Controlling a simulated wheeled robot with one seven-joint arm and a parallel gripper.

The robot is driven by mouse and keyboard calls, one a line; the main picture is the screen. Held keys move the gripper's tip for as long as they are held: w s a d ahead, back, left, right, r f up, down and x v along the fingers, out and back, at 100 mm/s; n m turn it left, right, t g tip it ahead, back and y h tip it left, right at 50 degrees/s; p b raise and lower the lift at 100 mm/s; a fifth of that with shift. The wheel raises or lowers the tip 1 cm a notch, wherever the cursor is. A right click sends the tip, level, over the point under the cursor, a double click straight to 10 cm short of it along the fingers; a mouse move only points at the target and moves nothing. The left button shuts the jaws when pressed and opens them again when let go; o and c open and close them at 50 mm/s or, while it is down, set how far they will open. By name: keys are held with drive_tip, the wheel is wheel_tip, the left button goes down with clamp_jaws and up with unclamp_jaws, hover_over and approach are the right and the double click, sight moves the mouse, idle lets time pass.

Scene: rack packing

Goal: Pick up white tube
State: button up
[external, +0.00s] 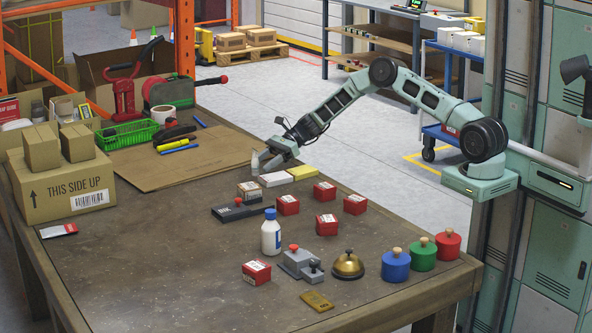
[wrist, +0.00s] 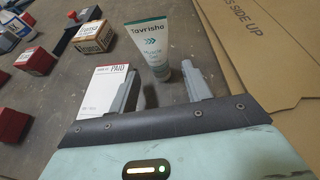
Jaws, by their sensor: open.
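The white tube (wrist: 147,42) with teal print and a teal-green lower part stands on the table in the wrist view. In the external view the tube (external: 255,161) is small and upright, just left of my gripper (external: 270,159). In the wrist view my gripper (wrist: 161,78) is open and empty. Its two fingers point toward the tube, which shows just beyond and between their tips. Whether a finger touches the tube I cannot tell.
A white box marked PAID (wrist: 105,92) lies close beside the left finger. A yellow box (external: 304,172), a cardboard cube (external: 249,192) and several red boxes (external: 325,191) stand nearby. Flat cardboard (external: 165,166) lies to the left. A white bottle (external: 271,235) stands nearer the front.

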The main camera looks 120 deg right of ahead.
drive_tip(key=shift+x, duration=1.15)
drive_tip(key=c, duration=1)
drive_tip(key=shift+c, duration=0.2)
drive_tip(key=shift+r, duration=0.1)
